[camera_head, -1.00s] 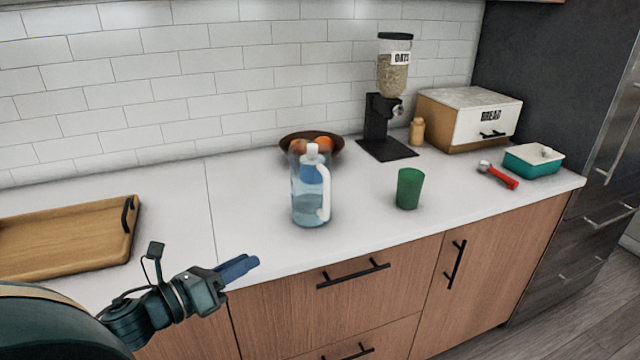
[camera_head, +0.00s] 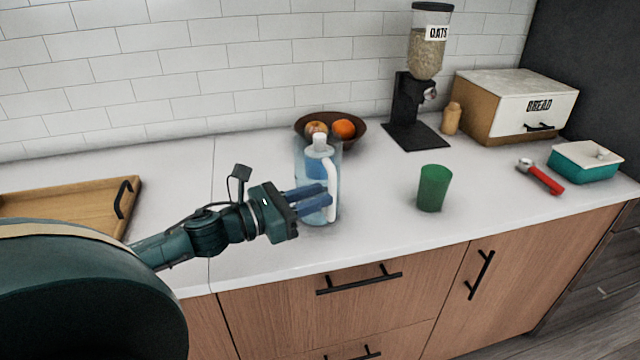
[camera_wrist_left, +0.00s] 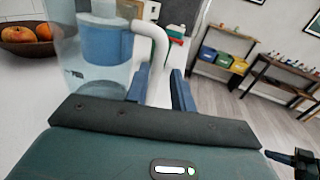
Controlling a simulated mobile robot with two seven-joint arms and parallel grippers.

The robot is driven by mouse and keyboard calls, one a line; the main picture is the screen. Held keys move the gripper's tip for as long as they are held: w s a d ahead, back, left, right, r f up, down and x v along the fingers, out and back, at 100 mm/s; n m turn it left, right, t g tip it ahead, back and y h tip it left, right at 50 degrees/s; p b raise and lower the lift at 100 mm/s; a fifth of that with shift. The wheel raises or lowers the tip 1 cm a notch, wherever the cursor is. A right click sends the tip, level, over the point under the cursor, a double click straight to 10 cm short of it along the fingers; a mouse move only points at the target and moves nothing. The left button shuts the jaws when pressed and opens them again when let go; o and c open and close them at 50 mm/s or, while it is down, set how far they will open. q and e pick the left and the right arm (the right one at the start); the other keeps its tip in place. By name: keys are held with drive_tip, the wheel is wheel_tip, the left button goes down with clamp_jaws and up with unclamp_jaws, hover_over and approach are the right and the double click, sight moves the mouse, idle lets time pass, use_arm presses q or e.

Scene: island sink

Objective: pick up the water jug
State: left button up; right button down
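The water jug (camera_head: 318,165) is a clear, bluish jug with a white cap and a white handle. It stands upright on the white counter, and its handle is on the right in the head view. My left gripper (camera_head: 315,198) is open at the jug, its blue fingers in front of the jug's body. In the left wrist view the white handle (camera_wrist_left: 158,62) shows between the two spread fingers (camera_wrist_left: 160,88), with a gap around it. A dark part (camera_wrist_left: 298,160) at that view's lower right may be my right gripper; its fingers are unclear.
A fruit bowl (camera_head: 357,130) stands close behind the jug. A green cup (camera_head: 434,188) stands to its right, and a wooden tray (camera_head: 75,208) lies at the left. The oats dispenser (camera_head: 408,105) and bread box (camera_head: 520,100) are farther back right. Counter between jug and cup is clear.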

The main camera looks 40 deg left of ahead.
sight(329, 188)
use_arm(q)
drive_tip(key=p+x, duration=0.1)
drive_tip(key=x, duration=0.5)
drive_tip(key=shift+w+r+p, duration=0.25)
drive_tip(key=shift+r+p, duration=0.05)
drive_tip(key=shift+p, duration=0.05)
drive_tip(key=shift+c, duration=0.4)
clamp_jaws()
drive_tip(key=shift+r, duration=0.1)
